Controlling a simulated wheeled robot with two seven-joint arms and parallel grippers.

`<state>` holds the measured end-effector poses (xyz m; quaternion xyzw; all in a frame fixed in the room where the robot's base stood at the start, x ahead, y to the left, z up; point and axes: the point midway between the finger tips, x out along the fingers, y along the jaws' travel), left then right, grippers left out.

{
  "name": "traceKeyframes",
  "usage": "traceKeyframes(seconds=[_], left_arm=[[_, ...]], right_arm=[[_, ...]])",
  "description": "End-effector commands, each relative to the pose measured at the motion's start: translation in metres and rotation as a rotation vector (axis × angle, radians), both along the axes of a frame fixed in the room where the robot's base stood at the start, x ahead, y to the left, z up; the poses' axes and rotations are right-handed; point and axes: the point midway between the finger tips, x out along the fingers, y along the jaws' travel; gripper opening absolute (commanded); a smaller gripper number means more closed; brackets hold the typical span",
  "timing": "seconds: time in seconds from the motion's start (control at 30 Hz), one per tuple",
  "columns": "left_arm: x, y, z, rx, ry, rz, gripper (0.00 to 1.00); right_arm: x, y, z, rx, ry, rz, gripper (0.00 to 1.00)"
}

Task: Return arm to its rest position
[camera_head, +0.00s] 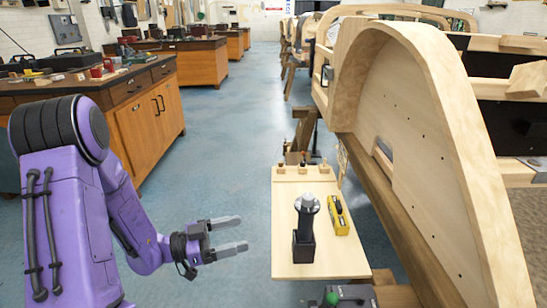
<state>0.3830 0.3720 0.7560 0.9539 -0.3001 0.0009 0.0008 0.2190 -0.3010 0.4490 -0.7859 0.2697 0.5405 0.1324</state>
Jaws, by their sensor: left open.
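My left arm is purple and comes in from the left. My left gripper (238,233) has its two grey fingers apart and points right, with nothing between them. It is over the blue floor, a short way left of a light wooden board (283,240). My right gripper is not in the head view.
On the board stand a black and grey tool (304,228) and a yellow tool (338,215). A large curved wooden bodyframe (425,130) fills the right side. Wooden cabinets with dark tops (150,115) stand at the left. The blue floor (235,130) between is clear.

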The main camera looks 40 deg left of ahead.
Motion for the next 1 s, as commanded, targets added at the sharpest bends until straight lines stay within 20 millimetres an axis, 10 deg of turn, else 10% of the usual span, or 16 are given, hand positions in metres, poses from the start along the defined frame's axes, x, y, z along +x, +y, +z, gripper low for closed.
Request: traceKeyframes(seconds=[0.27,0.67,0.83,1.0], left_arm=[[0.002,0.002,-0.003,-0.011,0.027,0.011,0.77],[0.067,0.049,-0.042,-0.169,0.400,0.735,0.77],[0.015,0.016,-0.110,-0.171,0.750,1.026,0.77],[-0.094,-0.042,-0.165,-0.037,1.087,1.166,0.77]], right_arm=[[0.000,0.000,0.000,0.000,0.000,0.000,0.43],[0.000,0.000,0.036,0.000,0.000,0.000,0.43],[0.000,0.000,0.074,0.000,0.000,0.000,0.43],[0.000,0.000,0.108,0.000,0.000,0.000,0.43]])
